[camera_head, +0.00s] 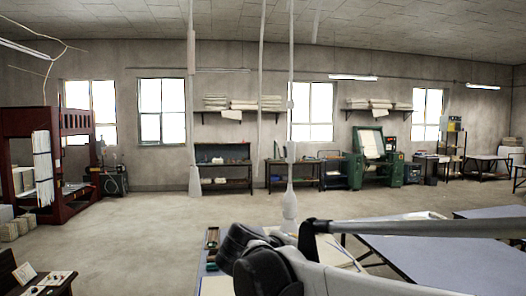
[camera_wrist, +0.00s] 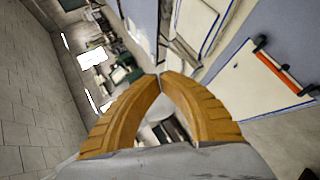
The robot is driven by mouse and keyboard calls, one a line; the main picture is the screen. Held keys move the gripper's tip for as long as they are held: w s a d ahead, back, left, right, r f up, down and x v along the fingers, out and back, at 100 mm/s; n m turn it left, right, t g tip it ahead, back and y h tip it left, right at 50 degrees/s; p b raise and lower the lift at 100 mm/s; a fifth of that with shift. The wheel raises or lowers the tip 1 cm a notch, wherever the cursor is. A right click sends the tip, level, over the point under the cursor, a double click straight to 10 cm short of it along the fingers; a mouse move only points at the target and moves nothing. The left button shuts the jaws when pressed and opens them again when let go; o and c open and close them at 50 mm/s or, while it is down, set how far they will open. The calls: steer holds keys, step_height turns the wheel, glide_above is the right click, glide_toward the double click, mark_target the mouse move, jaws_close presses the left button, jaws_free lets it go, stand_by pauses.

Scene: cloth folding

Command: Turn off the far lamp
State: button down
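No lamp is plainly marked as the far one. A lit tube lamp (camera_head: 353,77) hangs near the back wall in the head view, and another lit tube lamp (camera_head: 482,86) hangs farther right. Pale hanging cords end in bulb-like shapes, one on the left (camera_head: 195,181) and one nearer the middle (camera_head: 290,207); I cannot tell whether these are lamps or switches. My gripper (camera_wrist: 161,75) shows in the wrist view with its two orange fingers curved together and the tips meeting. A pale shape shows behind the fingers, partly hidden; I cannot tell if it touches them.
A blue-grey table (camera_head: 450,262) stands at the lower right beside my arm. Green machines and a workbench (camera_head: 222,155) line the back wall. A red rack (camera_head: 72,160) stands at left. The middle floor (camera_head: 150,235) is clear.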

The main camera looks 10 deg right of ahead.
mark_target(284, 152)
steer(key=w+a+r+n+t+h+p, duration=0.1)
steer(key=w+a+r+p, duration=0.3)
steer(key=r, duration=0.3)
steer(key=w+a+r+n+t+h+p, duration=0.1)
steer(key=w+a+r+p, duration=0.3)
steer(key=r, duration=0.4)
steer(key=w+a+r+n+t+h+p, duration=0.1)
steer(key=w+a+r+t+h+p, duration=0.1)
steer(key=a+r+p, duration=0.3)
step_height(284, 152, up, 3)
steer(key=shift+w+a+r+t+h, duration=0.2)
steer(key=shift+w+a+t+h, duration=0.1)
steer(key=shift+w+a, duration=0.5)
steer(key=shift+w+d, duration=0.15)
steer(key=shift+d, duration=0.05)
steer(key=s+d+p+x, duration=0.2)
steer(key=p+x, duration=0.1)
steer(key=x, duration=0.9)
steer(key=shift+w+d+r+p, duration=0.15)
steer(key=shift+w+d+p, duration=0.05)
steer(key=shift+w+p, duration=0.15)
steer(key=shift+s, duration=0.1)
